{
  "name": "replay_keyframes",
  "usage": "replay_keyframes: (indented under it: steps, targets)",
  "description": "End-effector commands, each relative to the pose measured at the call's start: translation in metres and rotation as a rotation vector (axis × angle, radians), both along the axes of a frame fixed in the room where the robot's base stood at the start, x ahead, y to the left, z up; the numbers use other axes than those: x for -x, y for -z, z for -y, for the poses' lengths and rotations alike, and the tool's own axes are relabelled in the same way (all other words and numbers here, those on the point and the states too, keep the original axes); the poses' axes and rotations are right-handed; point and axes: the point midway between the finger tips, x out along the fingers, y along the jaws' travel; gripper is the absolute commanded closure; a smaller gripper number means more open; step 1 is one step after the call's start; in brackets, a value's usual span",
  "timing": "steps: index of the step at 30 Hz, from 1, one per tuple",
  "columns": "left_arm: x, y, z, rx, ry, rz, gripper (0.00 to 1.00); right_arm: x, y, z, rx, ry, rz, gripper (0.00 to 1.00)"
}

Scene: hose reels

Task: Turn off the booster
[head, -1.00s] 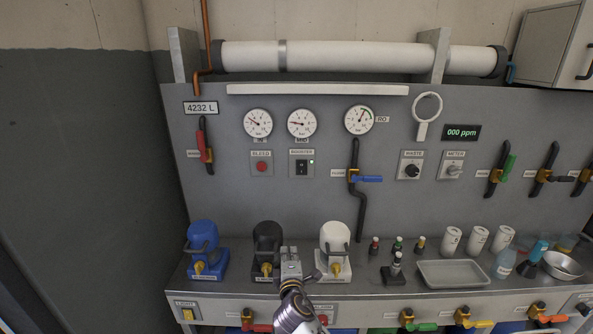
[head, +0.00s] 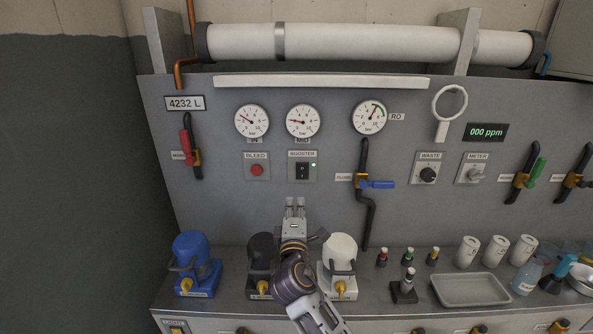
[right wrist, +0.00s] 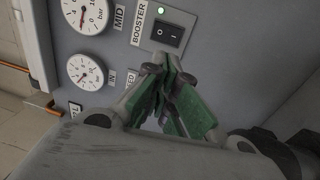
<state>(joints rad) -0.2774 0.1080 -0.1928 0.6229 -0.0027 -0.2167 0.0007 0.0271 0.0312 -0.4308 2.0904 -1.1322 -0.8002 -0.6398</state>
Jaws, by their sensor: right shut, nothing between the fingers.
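The booster switch (head: 302,171) is a black rocker on a small plate labelled BOOSTER on the grey panel. A green lamp (head: 313,165) beside it is lit. The switch also shows in the right wrist view (right wrist: 167,34), with its green lamp (right wrist: 160,10) lit. My right gripper (head: 295,203) is below the switch in the head view, apart from it by a short gap. In the right wrist view its green-padded fingers (right wrist: 168,72) are closed together, empty, with their tips close to the switch. My left gripper is not in view.
The bleed button (head: 257,170) is left of the switch. A blue-handled flush valve (head: 376,184) is to the right. Blue (head: 190,252), black (head: 263,250) and white (head: 341,250) pump units stand on the bench below. Gauges sit above. The panel around the switch is clear.

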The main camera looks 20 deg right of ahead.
Motion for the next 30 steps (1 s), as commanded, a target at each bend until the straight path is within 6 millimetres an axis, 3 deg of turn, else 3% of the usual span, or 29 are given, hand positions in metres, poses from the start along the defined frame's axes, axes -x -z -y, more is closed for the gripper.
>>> replay_keyframes:
  steps: [5,17,30]
  targets:
    - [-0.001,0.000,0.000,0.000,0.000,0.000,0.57,0.001,-0.004,0.000,0.001,0.002,0.005,1.00]
    - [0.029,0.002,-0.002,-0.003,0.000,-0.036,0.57,0.000,-0.004,0.001,0.001,0.003,0.005,1.00]
    - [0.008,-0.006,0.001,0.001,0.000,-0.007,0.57,-0.025,-0.008,0.008,0.002,0.003,0.006,1.00]
